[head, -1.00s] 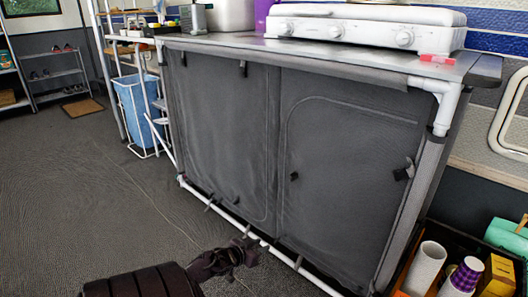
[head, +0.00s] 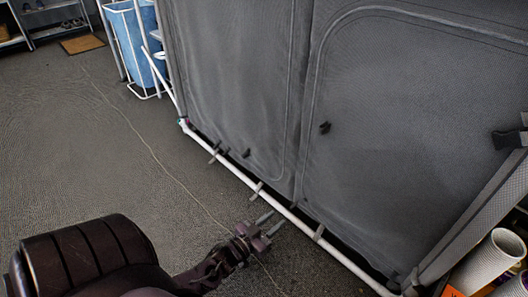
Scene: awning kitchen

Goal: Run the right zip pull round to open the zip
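A grey fabric cupboard stands on a white tube frame. Its right door panel (head: 400,130) is closed, with a curved zip line along its left side and top. A small black zip pull (head: 325,127) sits on that panel near its left edge. Another dark pull (head: 246,153) is low on the left panel (head: 230,80). My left gripper (head: 271,222) is low in front of the cupboard, by the bottom rail, apart from both pulls. Its two fingers are spread, with nothing seen between them. My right gripper is out of view.
The white bottom rail (head: 346,262) runs diagonally in front of the cupboard, with grey straps on it. A black strap (head: 508,138) is at the right edge. A white cup stack (head: 490,262) stands lower right. Grey floor (head: 110,150) is clear on the left.

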